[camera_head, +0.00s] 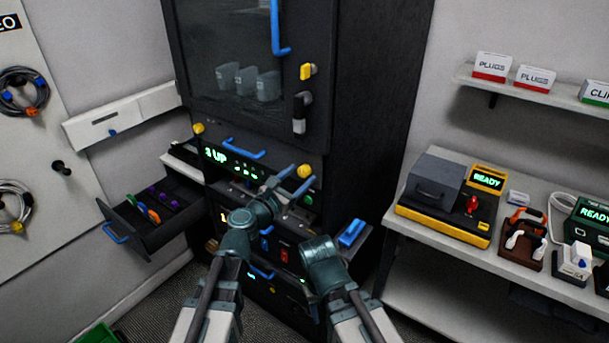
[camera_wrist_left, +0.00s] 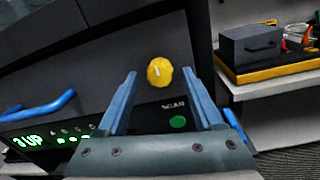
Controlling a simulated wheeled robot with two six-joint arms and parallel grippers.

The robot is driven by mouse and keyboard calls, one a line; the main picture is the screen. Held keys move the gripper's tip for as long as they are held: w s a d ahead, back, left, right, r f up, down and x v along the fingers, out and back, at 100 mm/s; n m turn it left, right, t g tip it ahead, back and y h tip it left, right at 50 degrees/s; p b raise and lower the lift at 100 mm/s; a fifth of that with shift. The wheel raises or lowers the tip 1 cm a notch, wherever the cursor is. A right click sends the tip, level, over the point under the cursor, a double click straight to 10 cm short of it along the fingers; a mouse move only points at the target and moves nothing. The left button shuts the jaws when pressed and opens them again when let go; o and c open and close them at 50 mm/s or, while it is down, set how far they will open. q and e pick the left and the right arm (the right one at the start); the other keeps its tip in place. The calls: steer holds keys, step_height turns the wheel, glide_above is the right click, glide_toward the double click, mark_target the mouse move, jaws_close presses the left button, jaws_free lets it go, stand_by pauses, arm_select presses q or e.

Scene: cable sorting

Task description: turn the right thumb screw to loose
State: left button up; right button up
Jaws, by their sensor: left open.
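The right thumb screw is a round yellow knob (camera_head: 304,171) on the dark cabinet front, just right of the green display. In the left wrist view the knob (camera_wrist_left: 159,72) shows a pale line on its face, tilted slightly from upright. My left gripper (camera_head: 284,181) is open, with its blue fingers pointing at the cabinet close to the knob. In the left wrist view the knob appears between the two fingertips, with a gap on each side; I cannot tell how far beyond them it lies. Another yellow knob (camera_head: 198,128) sits at the panel's left. My right gripper's fingers do not show.
A blue handle (camera_head: 244,148) crosses the panel above the display (camera_head: 229,160). A green button (camera_wrist_left: 178,122) lies below the right knob. An open drawer (camera_head: 150,221) sticks out at left. A bench (camera_head: 440,234) with devices stands at right.

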arm_select(q)
jaws_close()
stand_by(0.4)
steer(key=shift+m, duration=0.4)
steer(key=m, duration=0.8)
steer(key=shift+m+b, duration=0.3)
steer(key=shift+b, duration=0.1)
steer(key=m, duration=0.4)
steer(key=shift+m+h, duration=0.3)
steer(key=shift+m, duration=2.1)
